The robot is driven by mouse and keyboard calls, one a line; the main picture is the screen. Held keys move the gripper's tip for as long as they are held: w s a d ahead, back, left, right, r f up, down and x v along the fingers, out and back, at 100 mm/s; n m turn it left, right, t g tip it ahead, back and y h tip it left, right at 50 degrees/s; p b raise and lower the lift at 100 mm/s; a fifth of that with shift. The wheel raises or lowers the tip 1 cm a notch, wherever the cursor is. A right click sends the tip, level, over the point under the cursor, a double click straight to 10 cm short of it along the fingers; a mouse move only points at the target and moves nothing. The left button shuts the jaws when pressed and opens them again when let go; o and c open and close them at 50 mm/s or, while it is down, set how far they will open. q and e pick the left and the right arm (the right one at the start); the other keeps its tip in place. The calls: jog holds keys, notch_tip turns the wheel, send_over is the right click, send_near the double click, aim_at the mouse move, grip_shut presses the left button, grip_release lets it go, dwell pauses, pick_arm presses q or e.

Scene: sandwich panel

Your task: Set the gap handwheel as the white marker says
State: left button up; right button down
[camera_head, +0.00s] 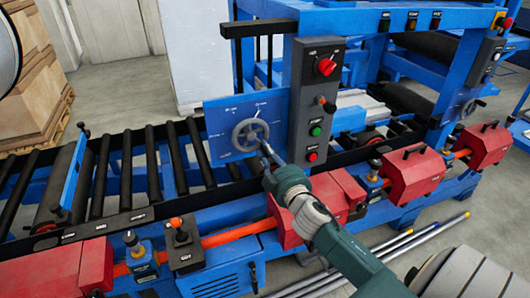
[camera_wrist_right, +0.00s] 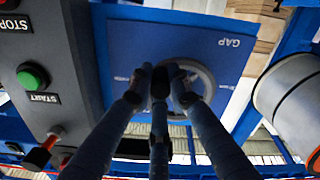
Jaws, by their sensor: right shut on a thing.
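The grey gap handwheel (camera_head: 246,132) sits on a blue panel (camera_head: 217,118) with small white marks around it. My right gripper (camera_head: 267,150) reaches it from the lower right and is shut on the wheel's lower right side. In the right wrist view the handwheel (camera_wrist_right: 206,80) shows upside down behind the fingers (camera_wrist_right: 160,82), which hide part of it. The word GAP (camera_wrist_right: 229,42) and small white lettering show on the panel there. The lettering is too small to read, and I cannot tell where the white marker points. My left gripper is not in view.
A grey control box (camera_head: 316,85) with red and green buttons stands right beside the panel. A green START button (camera_wrist_right: 33,77) and a lever (camera_wrist_right: 45,148) show close in the wrist view. Black rollers (camera_head: 150,163) lie to the left. Red housings (camera_head: 411,170) line the front rail.

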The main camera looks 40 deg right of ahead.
jog(key=shift+d+r, duration=0.2)
jog(key=shift+r, duration=0.2)
jog(key=c, duration=1.6)
grip_release()
jog(key=shift+c, duration=0.2)
jog(key=shift+f, duration=0.2)
jog(key=v, duration=1.2)
jog(key=shift+r, duration=0.1)
